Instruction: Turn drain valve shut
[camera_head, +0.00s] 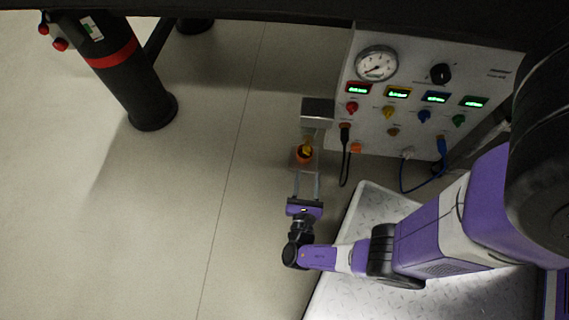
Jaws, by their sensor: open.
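A small valve (304,155), orange ring with a yellow handle on it, shows below a grey metal box (318,108) at the left side of the control panel. I take it to be the drain valve. My gripper (306,174) points up the picture at it, with two thin pale fingers spread apart. The fingertips lie close to the valve in the picture; I cannot tell whether they touch it. Nothing shows between the fingers lower down. Whether the handle is turned open or shut is too small to tell.
The white panel (400,130) carries a round gauge (376,63), a black knob (441,74), several coloured knobs and lit displays. Black and blue cables (441,150) hang below it. A thick black leg (135,85) with a red band stands at left. The floor between is clear.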

